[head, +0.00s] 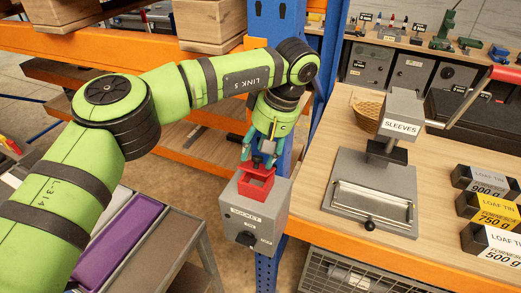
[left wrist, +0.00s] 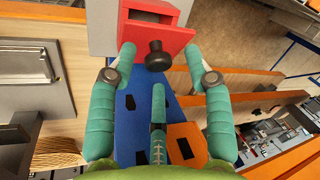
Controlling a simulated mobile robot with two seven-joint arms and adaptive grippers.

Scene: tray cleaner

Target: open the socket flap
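The grey socket box (head: 262,213), labelled "SOCKET", is fixed to the blue upright post and has a black knob on its front. On its top sits a red part with a hollow and the flap (head: 256,190). In the left wrist view the red flap (left wrist: 140,36) carries a black round knob (left wrist: 158,57). My left gripper (head: 259,155) is just above the flap, pointing down. In the left wrist view its teal fingers (left wrist: 160,58) are spread on both sides of the black knob, with clear gaps. My right gripper is not in view.
A wooden bench holds the SLEEVES press (head: 374,190) with a red-handled lever, and several loaf tin blocks (head: 490,210) at the right. The blue post (head: 273,30) stands close behind my left gripper. A cart with a purple tray (head: 118,240) is at the lower left.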

